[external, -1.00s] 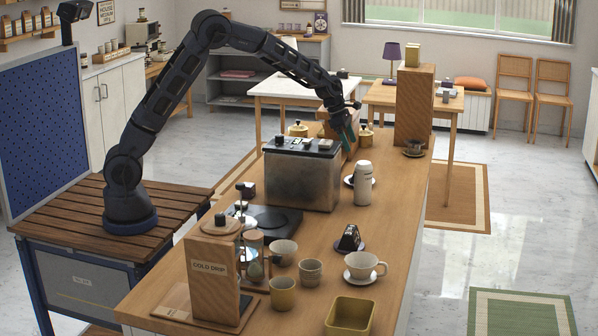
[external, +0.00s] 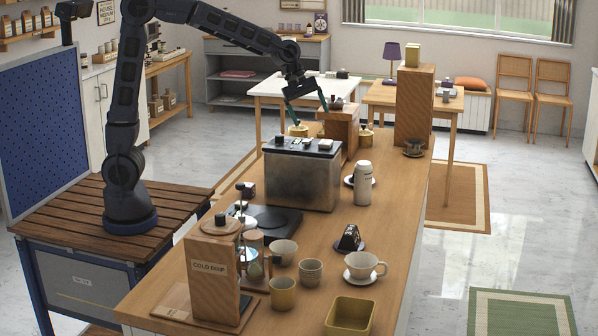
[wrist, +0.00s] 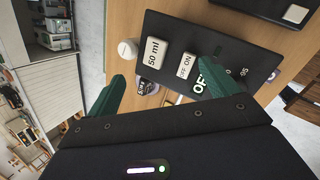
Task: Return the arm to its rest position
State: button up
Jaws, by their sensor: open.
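My gripper (external: 304,117) is open and empty, raised in the air above the back of the metal box-shaped machine (external: 300,182). Its two green fingers stand apart, and they also show in the wrist view (wrist: 160,93). My arm is bent high, coming up from its base on the slatted wooden stand (external: 75,222). In the wrist view, the machine's black top panel (wrist: 222,55) lies below the fingers, with white keys marked "50 ml" (wrist: 155,46) and "OFF ON" (wrist: 186,65). Nothing is seen between the fingers.
The counter holds a cold drip stand (external: 212,275), several cups, a yellow tray (external: 350,315), a white flask (external: 363,184) and a tall wooden box (external: 414,105). A wooden grinder-like box (external: 340,128) stands behind the machine. The air above the counter's front is clear.

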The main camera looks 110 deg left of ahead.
jog(key=s+d+r+m, duration=0.3)
jog(key=s+d+m, duration=0.3)
jog(key=s+d, duration=0.15)
jog(key=s+d+r+m, duration=0.2)
jog(key=s+d+m, duration=0.3)
jog(key=s+d, duration=0.3)
jog(key=s+d+f+m, duration=0.2)
jog(key=s+d+m, duration=0.3)
jog(key=s, duration=0.4)
jog(key=s+d+f+m, duration=0.1)
jog(key=s+d+m, duration=0.3)
jog(key=s+m, duration=0.3)
jog(key=shift+s+d+f+y, duration=0.35)
jog(key=shift+s+d+y, duration=0.05)
jog(key=shift+s, duration=0.5)
